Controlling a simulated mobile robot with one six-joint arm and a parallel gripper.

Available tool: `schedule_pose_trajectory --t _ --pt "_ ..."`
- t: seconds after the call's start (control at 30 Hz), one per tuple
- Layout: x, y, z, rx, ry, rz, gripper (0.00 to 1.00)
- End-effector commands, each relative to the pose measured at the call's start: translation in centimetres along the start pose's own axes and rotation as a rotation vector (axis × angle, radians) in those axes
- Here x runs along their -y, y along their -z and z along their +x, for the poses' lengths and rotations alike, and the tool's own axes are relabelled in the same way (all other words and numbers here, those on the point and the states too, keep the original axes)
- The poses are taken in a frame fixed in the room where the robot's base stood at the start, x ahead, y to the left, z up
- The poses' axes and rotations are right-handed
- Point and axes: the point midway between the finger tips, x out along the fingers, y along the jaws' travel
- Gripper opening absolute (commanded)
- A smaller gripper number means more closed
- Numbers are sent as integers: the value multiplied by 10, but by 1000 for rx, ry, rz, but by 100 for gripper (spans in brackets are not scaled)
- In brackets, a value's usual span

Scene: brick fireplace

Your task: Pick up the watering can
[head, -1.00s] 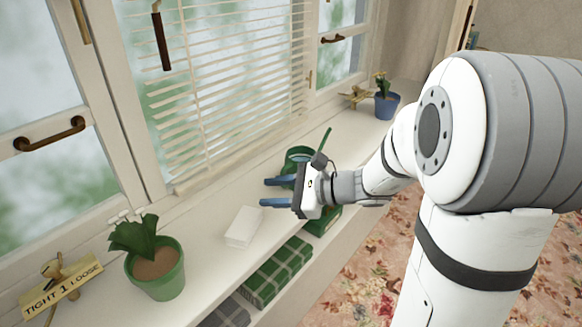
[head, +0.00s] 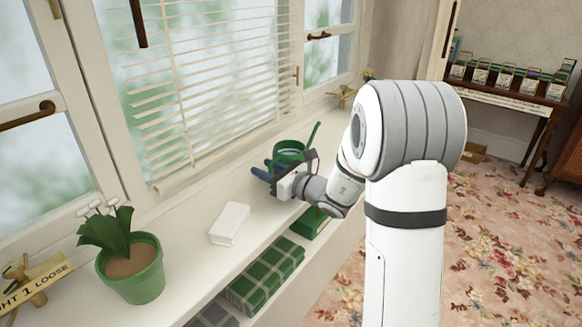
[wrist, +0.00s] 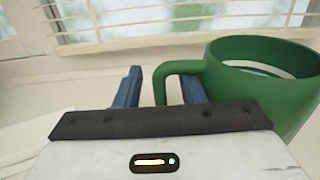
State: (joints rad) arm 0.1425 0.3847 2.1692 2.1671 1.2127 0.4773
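The green watering can (head: 291,147) stands on the white window sill, its spout pointing up and to the right in the head view. In the wrist view, the can (wrist: 225,92) is at the right, and its looped handle (wrist: 164,82) faces left. My gripper (head: 266,169) is low beside the can in the head view. In the wrist view, its two blue fingers (wrist: 163,88) are apart, with the handle loop showing between them. I cannot tell whether a finger touches the handle. The can's lower part is partly hidden by my gripper.
A white box (head: 230,223) lies on the sill, left of my gripper. A potted plant (head: 134,271) stands nearer at the left. Window blinds (head: 215,85) hang behind the sill. Plaid books (head: 264,275) lie on the shelf below. The sill between box and plant is clear.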

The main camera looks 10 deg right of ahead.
Motion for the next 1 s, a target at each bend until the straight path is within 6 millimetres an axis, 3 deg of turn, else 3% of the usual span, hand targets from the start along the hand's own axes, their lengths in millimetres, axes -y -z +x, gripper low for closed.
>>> schedule_pose_trajectory --t 0.3,0.73,1.0 --pt "0 0 7 0 2 0 36" --pt "0 0 7 0 2 -1 1" --pt "0 0 7 0 2 -1 0"
